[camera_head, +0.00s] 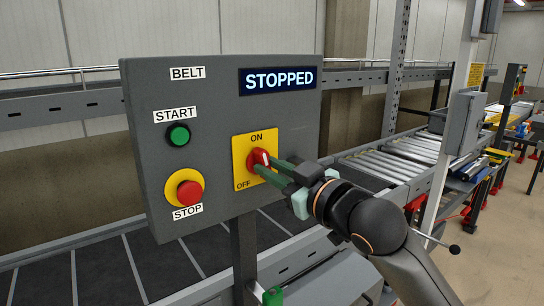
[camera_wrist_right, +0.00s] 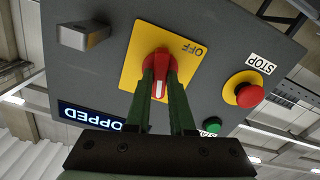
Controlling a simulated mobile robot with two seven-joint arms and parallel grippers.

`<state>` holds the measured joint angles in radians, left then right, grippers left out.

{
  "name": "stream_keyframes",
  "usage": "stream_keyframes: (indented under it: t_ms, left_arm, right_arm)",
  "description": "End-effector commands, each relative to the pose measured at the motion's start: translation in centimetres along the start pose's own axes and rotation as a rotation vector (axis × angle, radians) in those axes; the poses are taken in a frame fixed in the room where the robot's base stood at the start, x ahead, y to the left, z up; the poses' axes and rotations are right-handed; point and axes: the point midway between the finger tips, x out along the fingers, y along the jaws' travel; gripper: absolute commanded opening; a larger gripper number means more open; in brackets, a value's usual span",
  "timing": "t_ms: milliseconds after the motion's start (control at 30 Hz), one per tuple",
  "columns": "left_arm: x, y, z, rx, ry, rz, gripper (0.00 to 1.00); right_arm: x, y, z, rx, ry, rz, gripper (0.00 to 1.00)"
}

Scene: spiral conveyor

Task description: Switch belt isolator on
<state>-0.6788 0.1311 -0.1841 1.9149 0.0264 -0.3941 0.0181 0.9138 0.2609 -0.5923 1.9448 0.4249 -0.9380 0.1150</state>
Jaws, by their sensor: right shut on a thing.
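The belt isolator is a red rotary knob (camera_head: 254,161) on a yellow plate (camera_head: 269,137) at the lower right of the grey control panel (camera_head: 222,115). ON is printed at the plate's top and OFF at its lower left. My right gripper (camera_head: 271,170) is shut on the knob, with its green fingers on either side. In the right wrist view, the knob (camera_wrist_right: 160,62) sits between the fingertips, and its white mark shows between the fingers. OFF is readable there; ON is hidden. The display (camera_head: 278,81) reads STOPPED. A green part at the bottom edge may belong to my left gripper (camera_head: 272,297).
A green START button (camera_head: 178,135) and a red STOP button (camera_head: 189,193) on a yellow disc sit left of the isolator. A roller conveyor (camera_head: 395,165) runs behind at the right. A grey post (camera_head: 243,250) carries the panel. Open floor lies at far right.

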Motion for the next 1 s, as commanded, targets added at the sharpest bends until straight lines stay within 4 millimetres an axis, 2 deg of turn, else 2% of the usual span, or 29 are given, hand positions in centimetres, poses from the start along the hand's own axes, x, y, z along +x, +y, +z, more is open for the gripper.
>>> stream_keyframes:
  t_ms: [100, 400, 1000]
  left_arm:
    - [-0.8, 0.1, -0.9, 0.000, 0.000, 0.000, 0.76]
    - [-1.6, 0.2, -1.8, 0.000, 0.000, 0.001, 0.76]
    - [-1.8, 0.2, -2.0, 0.000, 0.000, 0.000, 0.76]
  right_arm:
    - [0.0, 0.1, -0.3, 0.092, -0.001, 0.000, 0.00]
    - [0.0, 0.0, -0.1, 0.241, -0.001, 0.000, 0.00]
    - [0.0, 0.0, 0.0, 0.294, 0.000, 0.000, 0.00]
